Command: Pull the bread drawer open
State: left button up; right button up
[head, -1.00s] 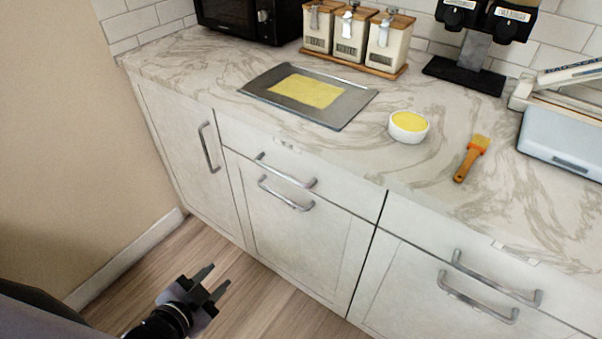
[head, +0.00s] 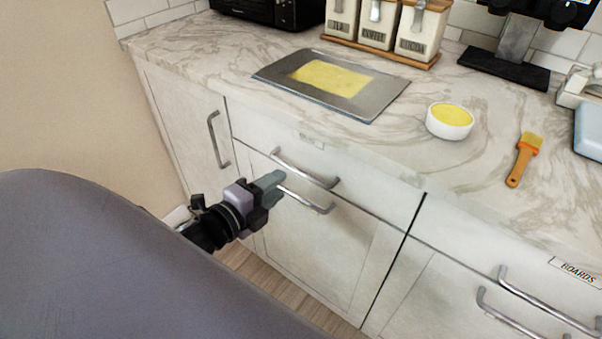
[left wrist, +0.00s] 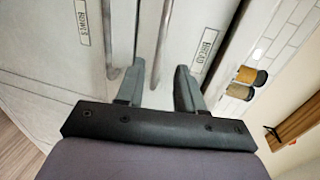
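The bread drawer (head: 365,180) is shut under the counter's edge. Its bar handle (head: 318,177) runs across its lower part. In the left wrist view the BREAD label (left wrist: 205,51) is right of that handle (left wrist: 161,42). My left gripper (head: 276,184) is at the left part of this handle and the lower door's handle (head: 312,203). In the left wrist view its two fingers (left wrist: 158,85) are apart, with the bread handle's bar lined up with the gap. I cannot tell whether the bar is between the fingertips. My right gripper is not in view.
The lower door's handle (left wrist: 122,40) is close to my left finger. The counter (head: 215,60) holds a tray (head: 380,100) with a yellow sheet, a white bowl (head: 449,128) and a brush (head: 520,165). A beige wall (head: 70,100) bounds the left.

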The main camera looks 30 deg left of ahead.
pick_arm(q)
jog(key=x, duration=0.6)
jog(key=shift+w, duration=0.3)
jog(key=shift+f, duration=0.15)
grip_shut()
